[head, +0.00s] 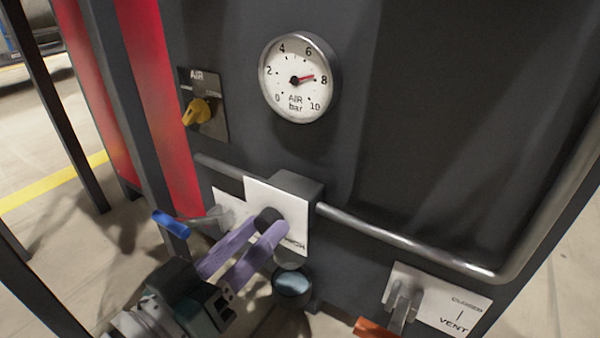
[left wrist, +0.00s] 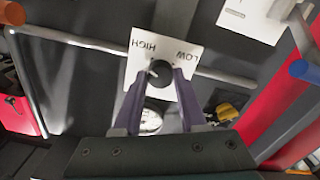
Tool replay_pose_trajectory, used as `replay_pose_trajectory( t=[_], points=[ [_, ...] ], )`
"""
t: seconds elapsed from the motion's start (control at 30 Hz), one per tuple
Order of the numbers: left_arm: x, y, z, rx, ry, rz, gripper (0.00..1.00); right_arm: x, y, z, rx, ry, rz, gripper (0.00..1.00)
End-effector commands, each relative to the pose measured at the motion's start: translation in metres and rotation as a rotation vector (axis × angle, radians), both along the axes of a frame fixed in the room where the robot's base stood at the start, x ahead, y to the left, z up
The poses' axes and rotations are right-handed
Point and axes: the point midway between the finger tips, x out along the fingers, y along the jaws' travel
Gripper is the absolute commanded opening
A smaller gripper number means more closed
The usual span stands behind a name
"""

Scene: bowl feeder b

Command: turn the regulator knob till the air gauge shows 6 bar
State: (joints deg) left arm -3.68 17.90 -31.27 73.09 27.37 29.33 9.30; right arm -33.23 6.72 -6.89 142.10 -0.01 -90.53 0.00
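The round air gauge (head: 298,95) is on the dark panel in the head view. Its red needle points just short of 8 bar. The black regulator knob (left wrist: 160,73) sits on a white plate marked LOW and HIGH; it also shows partly in the head view (head: 268,216). My left gripper (left wrist: 160,78) has its purple fingers on either side of the knob, tips close to its sides. I cannot tell whether they press on it. The fingers also show in the head view (head: 262,228) and hide part of the knob and plate. My right gripper is not in view.
A yellow AIR switch (head: 197,112) is left of the gauge. A grey pipe (head: 400,240) runs along the panel to both sides of the regulator. A blue-handled lever (head: 171,224) lies left of the fingers. An orange-handled VENT valve (head: 376,327) is at lower right.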

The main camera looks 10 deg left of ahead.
Motion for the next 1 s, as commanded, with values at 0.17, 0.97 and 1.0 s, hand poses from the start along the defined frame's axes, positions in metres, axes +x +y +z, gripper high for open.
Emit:
replay_pose_trajectory(
  t=[0.17,0.97,1.0],
  points=[
    [-0.0002,0.0001,-0.0002,0.000,0.000,0.000,0.19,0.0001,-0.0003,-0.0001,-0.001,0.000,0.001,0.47],
    [-0.0001,0.0002,-0.0002,-0.128,0.048,0.000,0.00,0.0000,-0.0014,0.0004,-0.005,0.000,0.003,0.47],
    [-0.0001,0.0002,-0.0002,-0.157,0.058,0.000,0.00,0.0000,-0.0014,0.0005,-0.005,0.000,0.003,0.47]
  ],
)
